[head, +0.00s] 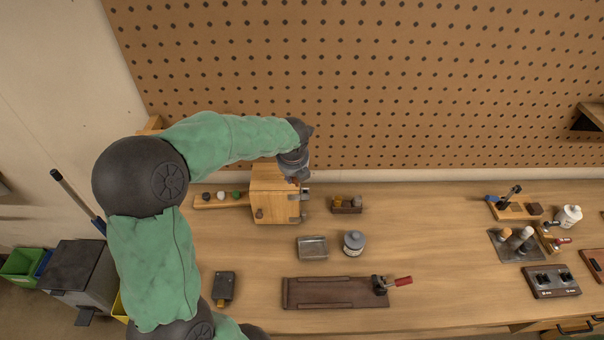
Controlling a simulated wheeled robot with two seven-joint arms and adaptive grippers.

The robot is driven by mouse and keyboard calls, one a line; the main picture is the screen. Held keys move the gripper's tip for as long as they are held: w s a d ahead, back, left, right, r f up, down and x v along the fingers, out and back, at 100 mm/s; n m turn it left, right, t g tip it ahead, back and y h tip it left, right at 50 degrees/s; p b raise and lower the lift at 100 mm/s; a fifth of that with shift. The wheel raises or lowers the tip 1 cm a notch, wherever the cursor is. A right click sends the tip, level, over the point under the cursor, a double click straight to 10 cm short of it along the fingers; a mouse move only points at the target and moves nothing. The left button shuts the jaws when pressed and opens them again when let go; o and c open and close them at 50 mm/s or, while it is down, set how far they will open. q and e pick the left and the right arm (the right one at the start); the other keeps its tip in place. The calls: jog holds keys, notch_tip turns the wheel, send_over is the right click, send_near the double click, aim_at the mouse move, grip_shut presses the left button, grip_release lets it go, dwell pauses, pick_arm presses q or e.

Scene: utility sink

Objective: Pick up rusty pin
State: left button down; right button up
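My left arm comes in from the lower left and bends over to the right. My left gripper (300,179) points down at the back right corner of the wooden box (270,196). Its fingertips are small and partly hidden, so I cannot tell if they are open or shut. A small reddish-brown spot shows beside the fingertips, too small to name. I cannot make out the rusty pin for certain. The box has a brown knob (259,213) on its front and metal hardware on its right side. My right gripper is not in view.
A small wooden holder (346,204) stands right of the box. A metal tray (312,247), a grey jar (354,242) and a brown board with a red-handled clamp (335,293) are nearer. Tools crowd the right end. The bench centre-right is clear. A pegboard (380,80) rises behind.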

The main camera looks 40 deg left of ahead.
pick_arm(q)
jog(key=s+r, duration=0.3)
jog(key=s, duration=0.5)
jog(key=shift+s+r, duration=0.3)
jog(key=shift+s, duration=0.1)
jog(key=shift+a, duration=0.1)
jog(key=shift+p, duration=0.4)
